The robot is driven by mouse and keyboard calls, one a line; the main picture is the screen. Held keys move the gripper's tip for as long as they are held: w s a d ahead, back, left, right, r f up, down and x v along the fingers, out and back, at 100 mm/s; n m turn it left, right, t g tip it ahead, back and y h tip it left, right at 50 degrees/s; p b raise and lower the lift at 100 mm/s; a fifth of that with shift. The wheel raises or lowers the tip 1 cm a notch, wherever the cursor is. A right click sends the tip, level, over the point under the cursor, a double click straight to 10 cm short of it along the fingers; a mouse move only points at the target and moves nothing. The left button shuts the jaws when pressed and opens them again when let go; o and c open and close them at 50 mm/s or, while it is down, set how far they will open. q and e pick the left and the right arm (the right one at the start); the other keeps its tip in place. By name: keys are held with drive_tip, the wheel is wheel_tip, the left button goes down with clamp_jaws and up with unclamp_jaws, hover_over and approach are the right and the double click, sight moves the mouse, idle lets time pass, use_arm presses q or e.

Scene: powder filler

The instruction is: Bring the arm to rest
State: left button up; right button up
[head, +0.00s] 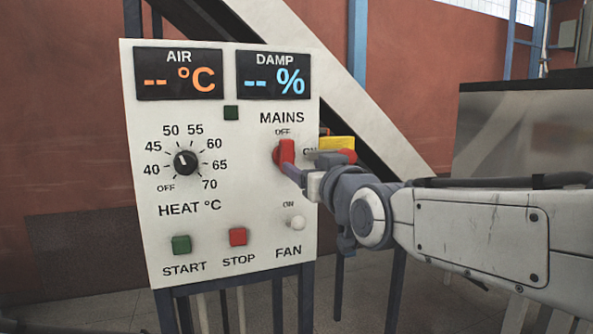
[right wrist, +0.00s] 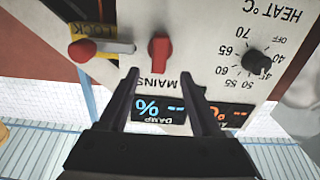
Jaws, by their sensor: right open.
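My right gripper (head: 297,177) comes in from the right in the head view, its fingers at the red MAINS switch (head: 285,155) on the white control panel (head: 225,222). In the right wrist view my right gripper (right wrist: 158,76) is open with two dark fingers spread and nothing between them. The red switch (right wrist: 160,52) stands just beyond the fingertips, roughly midway between them. I cannot tell whether a finger touches it. My left gripper is in neither view.
The panel carries a HEAT dial (head: 186,163), a green START button (head: 181,245), a red STOP button (head: 238,236) and a FAN toggle (head: 296,222). Both displays show dashes. A grey lever with a red end (right wrist: 82,51) juts out by the panel's edge, close to my fingers.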

drive_tip(key=shift+s+d, duration=0.15)
drive_tip(key=shift+s, duration=0.25)
drive_tip(key=s+a+f+n+g+p, duration=0.1)
drive_tip(key=s+a+f+g, duration=0.2)
drive_tip(key=f, duration=0.4)
drive_tip(key=s+f+g+h, duration=0.1)
drive_tip(key=s+f+g, duration=0.35)
drive_tip(key=f, duration=0.25)
drive_tip(key=s+a+f+n+g+p, duration=0.1)
drive_tip(key=s+a+f+g, duration=0.15)
drive_tip(key=s+f, duration=0.4)
drive_tip(key=s+d+f+g+h, duration=0.1)
drive_tip(key=s+d+f+g, duration=0.2)
drive_tip(key=s+f, duration=0.2)
drive_tip(key=s+d+f+n+g+h+p, duration=0.1)
drive_tip(key=s+d+f+g+h, duration=0.1)
drive_tip(key=s, duration=0.8)
wheel_tip(320, 180, down, 4)
drive_tip(key=shift+s+d+r+g+h, duration=0.25)
drive_tip(key=shift+d+g, duration=0.45)
drive_tip(key=shift+g, duration=0.4)
